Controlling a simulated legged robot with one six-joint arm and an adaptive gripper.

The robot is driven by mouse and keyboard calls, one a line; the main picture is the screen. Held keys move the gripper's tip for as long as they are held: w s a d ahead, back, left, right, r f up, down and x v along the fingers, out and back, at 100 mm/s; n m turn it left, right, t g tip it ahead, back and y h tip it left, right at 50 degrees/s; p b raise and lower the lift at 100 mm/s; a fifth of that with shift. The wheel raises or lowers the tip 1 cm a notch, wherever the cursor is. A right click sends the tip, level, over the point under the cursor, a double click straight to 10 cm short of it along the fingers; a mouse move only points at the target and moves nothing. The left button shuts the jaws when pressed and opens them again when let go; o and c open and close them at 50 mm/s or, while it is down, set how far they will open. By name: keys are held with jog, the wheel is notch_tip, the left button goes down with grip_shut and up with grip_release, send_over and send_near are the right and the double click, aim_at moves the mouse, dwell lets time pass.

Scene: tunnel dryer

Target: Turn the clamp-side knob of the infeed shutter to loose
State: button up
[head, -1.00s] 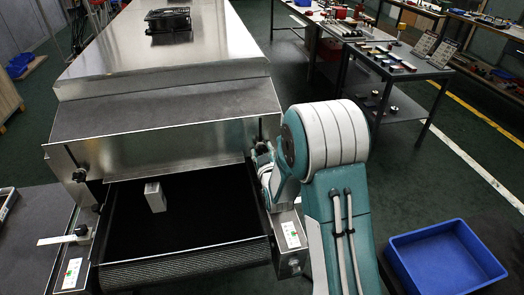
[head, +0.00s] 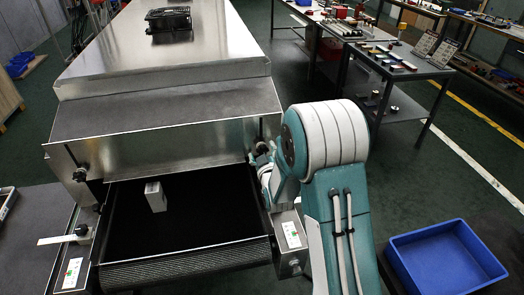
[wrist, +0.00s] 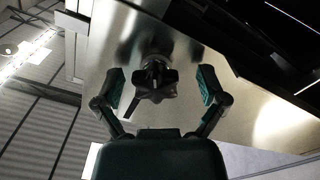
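The infeed shutter (head: 190,145) is a bare metal plate across the dryer mouth, above the black belt. In the wrist view a black star-shaped knob (wrist: 155,84) sits on a threaded stem against the metal plate, with a dark lever-like piece at its lower left. My gripper (wrist: 160,76) is open, with one finger on each side of this knob and visible gaps to both. In the head view my gripper is mostly hidden by my arm at the shutter's right end. Another dark knob (head: 80,174) shows at the shutter's left end. No loose or tight marking is readable.
A pale block (head: 155,196) rests on the black belt (head: 200,215). A bar with a dark knob (head: 81,230) is at the belt's left side. A blue bin (head: 444,260) lies to the right. A workbench with tools (head: 395,65) stands at back right.

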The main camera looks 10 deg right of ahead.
jog(key=shift+r, duration=0.1)
jog(key=s, duration=1.2)
jog(key=s+r+m+g, duration=0.3)
jog(key=s+r+g, duration=0.25)
jog(key=r, duration=0.35)
jog(key=s+r+m+g, duration=0.1)
jog(key=s+r+g, duration=0.1)
jog(key=s, duration=0.7)
jog(key=s+r+m+g, duration=0.2)
jog(key=s+g, duration=0.3)
jog(key=s, duration=0.5)
jog(key=shift+s+r, duration=0.15)
jog(key=shift+r, duration=0.45)
